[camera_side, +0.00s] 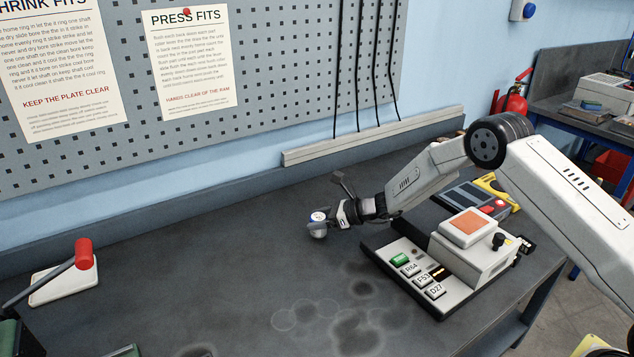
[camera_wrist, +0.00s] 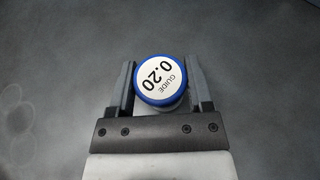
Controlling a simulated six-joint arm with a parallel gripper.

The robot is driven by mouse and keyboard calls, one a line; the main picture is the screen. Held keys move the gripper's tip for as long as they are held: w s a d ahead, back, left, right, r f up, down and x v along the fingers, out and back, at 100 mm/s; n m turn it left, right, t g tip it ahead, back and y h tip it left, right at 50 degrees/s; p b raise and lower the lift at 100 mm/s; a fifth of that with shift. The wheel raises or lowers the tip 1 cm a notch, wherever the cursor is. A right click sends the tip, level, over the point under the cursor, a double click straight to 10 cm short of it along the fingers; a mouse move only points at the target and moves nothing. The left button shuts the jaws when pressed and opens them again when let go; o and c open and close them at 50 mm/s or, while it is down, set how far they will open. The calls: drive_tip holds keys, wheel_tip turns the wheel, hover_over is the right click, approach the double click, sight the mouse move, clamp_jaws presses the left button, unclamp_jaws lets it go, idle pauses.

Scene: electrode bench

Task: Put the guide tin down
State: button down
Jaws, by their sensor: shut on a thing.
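In the side view the tin (camera_side: 318,219) is small, at the end of my gripper (camera_side: 327,220), over the dark bench (camera_side: 230,230) left of the grey device. I cannot tell whether its underside touches the bench. My gripper hides part of its side.
A grey device (camera_side: 468,262) with an orange plate and labelled blocks stands to the right of my gripper. A red-handled lever (camera_side: 84,254) on a white base is at the left. Dark stains and pale rings mark the bench in front. The bench left of the tin is clear.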

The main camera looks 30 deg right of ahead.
drive_tip(key=shift+f, duration=0.5)
drive_tip(key=shift+f, duration=0.15)
unclamp_jaws()
drive_tip(key=shift+s+d+r, duration=0.3)
drive_tip(key=shift+d+r, duration=0.05)
drive_tip(key=v, duration=1.1)
drive_tip(key=shift+s+f, duration=0.1)
